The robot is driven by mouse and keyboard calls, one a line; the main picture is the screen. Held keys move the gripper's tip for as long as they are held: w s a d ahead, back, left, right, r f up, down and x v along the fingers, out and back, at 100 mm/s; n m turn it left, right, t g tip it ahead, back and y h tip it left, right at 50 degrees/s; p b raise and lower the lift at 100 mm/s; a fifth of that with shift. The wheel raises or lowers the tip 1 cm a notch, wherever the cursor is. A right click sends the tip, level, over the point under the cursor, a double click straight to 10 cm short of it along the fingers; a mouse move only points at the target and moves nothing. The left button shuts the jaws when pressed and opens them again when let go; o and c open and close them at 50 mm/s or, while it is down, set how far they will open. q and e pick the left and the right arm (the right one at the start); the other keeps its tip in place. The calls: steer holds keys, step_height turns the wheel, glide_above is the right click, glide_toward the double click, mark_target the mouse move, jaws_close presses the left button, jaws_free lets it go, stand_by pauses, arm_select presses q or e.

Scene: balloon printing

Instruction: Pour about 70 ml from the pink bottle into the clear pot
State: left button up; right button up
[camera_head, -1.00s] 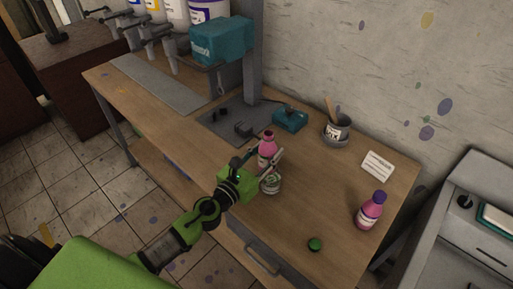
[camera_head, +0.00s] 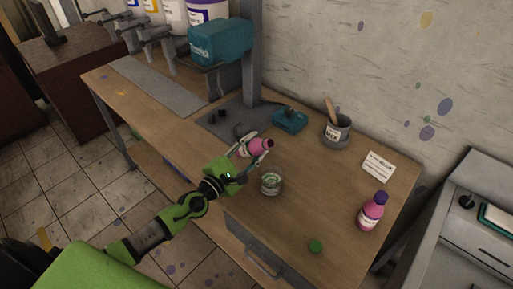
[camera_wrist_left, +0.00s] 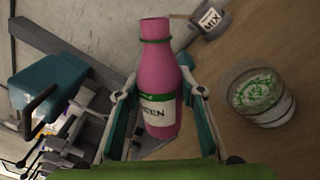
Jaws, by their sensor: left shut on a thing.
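My left gripper (camera_head: 251,151) is shut on a pink bottle (camera_head: 259,147) with a white label and a green ring at its neck. In the head view the bottle is tilted, with its uncapped mouth to the right. It is held above and behind the clear pot (camera_head: 271,181), apart from it. In the left wrist view the bottle (camera_wrist_left: 159,75) is between the fingers, and the pot (camera_wrist_left: 258,94) is to its right. The pot has a green print and stands upright on the table. No stream shows. My right gripper is not in view.
A second pink bottle (camera_head: 370,212) with a purple cap stands at the table's right. A green cap (camera_head: 315,246) lies near the front edge. A mixing cup (camera_head: 337,131) with a stick, a teal box (camera_head: 289,121) and a white card (camera_head: 377,166) are behind.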

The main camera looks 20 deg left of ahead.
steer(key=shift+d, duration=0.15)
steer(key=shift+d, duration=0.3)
arm_select(q)
steer(key=shift+a+f, duration=0.1)
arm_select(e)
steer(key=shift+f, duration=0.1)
arm_select(q)
steer(key=shift+a+m, duration=0.1)
steer(key=shift+m, duration=0.4)
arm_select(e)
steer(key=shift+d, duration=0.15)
arm_select(q)
steer(key=shift+f, duration=0.15)
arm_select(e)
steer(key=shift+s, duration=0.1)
arm_select(q)
steer(key=shift+m, duration=0.4)
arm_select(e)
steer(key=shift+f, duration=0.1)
arm_select(q)
steer(key=shift+f, duration=0.15)
steer(key=shift+w+a+f+m, duration=0.1)
steer(key=shift+a+m, duration=0.05)
steer(key=shift+m, duration=0.25)
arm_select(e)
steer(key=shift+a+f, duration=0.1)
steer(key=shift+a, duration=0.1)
